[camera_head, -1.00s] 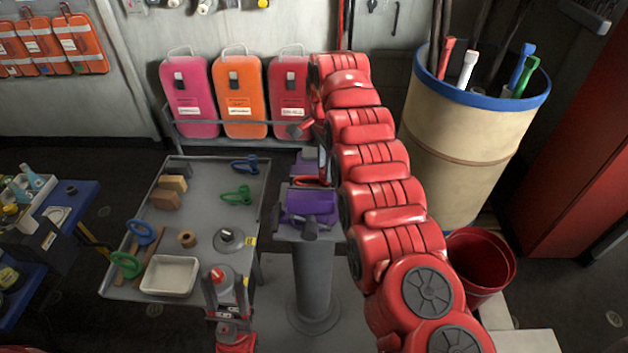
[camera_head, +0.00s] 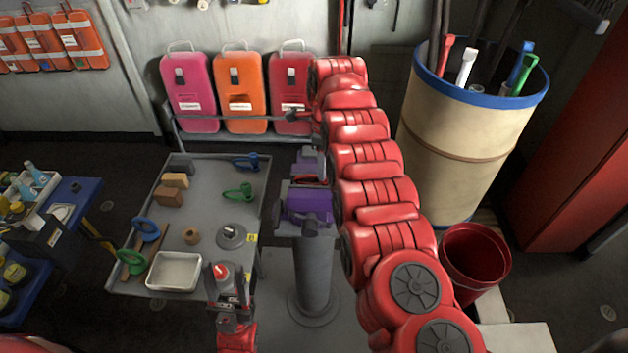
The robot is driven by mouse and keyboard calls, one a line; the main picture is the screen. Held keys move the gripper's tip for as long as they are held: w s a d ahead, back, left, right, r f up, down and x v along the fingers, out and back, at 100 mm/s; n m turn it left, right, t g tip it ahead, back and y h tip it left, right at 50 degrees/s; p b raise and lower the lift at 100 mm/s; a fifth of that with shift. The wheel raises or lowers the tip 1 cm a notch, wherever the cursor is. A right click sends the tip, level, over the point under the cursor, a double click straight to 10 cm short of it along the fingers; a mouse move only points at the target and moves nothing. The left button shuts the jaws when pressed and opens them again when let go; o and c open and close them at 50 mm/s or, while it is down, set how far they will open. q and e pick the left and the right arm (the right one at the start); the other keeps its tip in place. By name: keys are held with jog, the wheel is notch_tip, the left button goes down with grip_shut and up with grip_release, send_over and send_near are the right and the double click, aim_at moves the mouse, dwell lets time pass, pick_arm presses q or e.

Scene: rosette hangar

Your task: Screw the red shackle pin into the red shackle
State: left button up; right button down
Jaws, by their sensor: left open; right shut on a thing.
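The purple vise (camera_head: 306,207) stands on a grey post in the middle. A bit of red (camera_head: 312,181) shows between its jaws; I take this to be the red shackle, mostly hidden. My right arm reaches up past the vise's right side. Its gripper (camera_head: 299,116) shows only in small part beyond the vise, the arm covering the rest. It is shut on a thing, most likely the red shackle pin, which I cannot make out. My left gripper (camera_head: 220,271) is open, low in front of the grey cart, left of the vise and apart from it.
The grey cart (camera_head: 215,175) holds blue and green shackles, blocks and a pale tray (camera_head: 174,271). A barrel (camera_head: 450,150) with a blue rim and a red bucket (camera_head: 476,262) stand right of my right arm. Pink, orange and red cases (camera_head: 292,92) stand behind.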

jog(key=m, duration=0.9)
jog(key=shift+f+m+p, duration=0.1)
jog(key=shift+m+p, duration=0.2)
jog(key=shift+m, duration=0.1)
jog(key=c, duration=0.5)
grip_release()
jog(key=shift+r+p, duration=0.85)
jog(key=shift+r, duration=1.25)
